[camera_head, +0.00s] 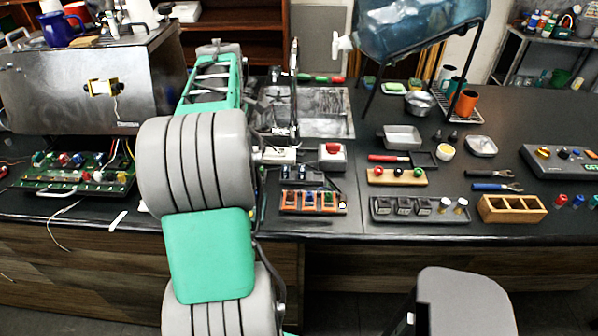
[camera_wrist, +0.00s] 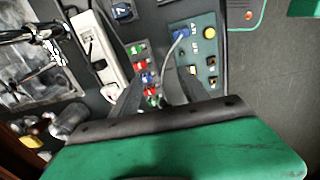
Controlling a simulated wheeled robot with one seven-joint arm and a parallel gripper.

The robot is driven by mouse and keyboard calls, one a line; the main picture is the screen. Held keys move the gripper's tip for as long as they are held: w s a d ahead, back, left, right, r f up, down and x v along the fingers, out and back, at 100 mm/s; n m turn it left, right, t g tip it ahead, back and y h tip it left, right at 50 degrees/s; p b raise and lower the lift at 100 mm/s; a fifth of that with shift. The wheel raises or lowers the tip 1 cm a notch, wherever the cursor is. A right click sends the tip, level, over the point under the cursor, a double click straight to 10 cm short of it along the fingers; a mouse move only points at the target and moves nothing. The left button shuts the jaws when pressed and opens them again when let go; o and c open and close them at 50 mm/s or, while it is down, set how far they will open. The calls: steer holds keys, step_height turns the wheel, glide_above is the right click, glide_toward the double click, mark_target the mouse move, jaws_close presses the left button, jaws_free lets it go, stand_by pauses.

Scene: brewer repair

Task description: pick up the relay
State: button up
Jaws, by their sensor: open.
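My gripper (camera_wrist: 158,80) is open in the wrist view, with its two dark fingers apart. Between and just beyond the fingers is a strip of small red, green and blue parts (camera_wrist: 148,78). I cannot pick out the relay with certainty. Black blocks, possibly relays, sit in a dark tray (camera_head: 374,214) right of my arm in the head view. In that view my arm hides the gripper and the counter behind it.
A white power strip (camera_wrist: 88,48) and a black box with a blue knob (camera_wrist: 122,12) lie near the gripper. The sink (camera_head: 325,120) is behind.

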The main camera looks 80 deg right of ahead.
glide_above(302, 168)
steer(key=shift+w+f+y, duration=0.2)
steer(key=shift+f+y, duration=0.1)
steer(key=shift+f, duration=0.7)
steer(key=shift+n, duration=0.3)
steer(key=f+p, duration=0.1)
steer(key=f, duration=0.2)
steer(key=f+p, duration=0.1)
steer(key=f, duration=0.3)
steer(key=shift+s+f, duration=0.2)
steer(key=shift+f, duration=0.05)
jaws_close()
